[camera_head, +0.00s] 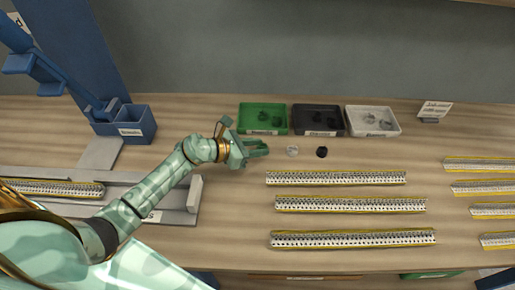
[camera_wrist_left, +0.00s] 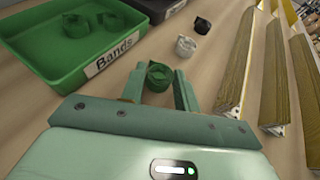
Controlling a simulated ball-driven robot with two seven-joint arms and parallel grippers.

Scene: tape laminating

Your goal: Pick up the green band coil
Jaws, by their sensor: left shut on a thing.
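My left gripper (camera_head: 257,148) is over the table just in front of the green bin. The left wrist view shows the gripper (camera_wrist_left: 160,85) shut on a green band coil (camera_wrist_left: 159,76), with a finger on each side of it. In the head view this coil cannot be made out clearly between the fingers. The green bin (camera_head: 242,119), labelled "Bands" in the left wrist view (camera_wrist_left: 95,70), holds more green coils (camera_wrist_left: 79,25). My right gripper is not in view.
A white coil (camera_head: 292,150) and a black coil (camera_head: 322,152) lie on the table right of the gripper. A black bin (camera_head: 296,122) and a white bin (camera_head: 397,128) stand beside the green one. Several yellow-edged strips (camera_head: 336,178) lie in front. A blue stand (camera_head: 135,126) is at left.

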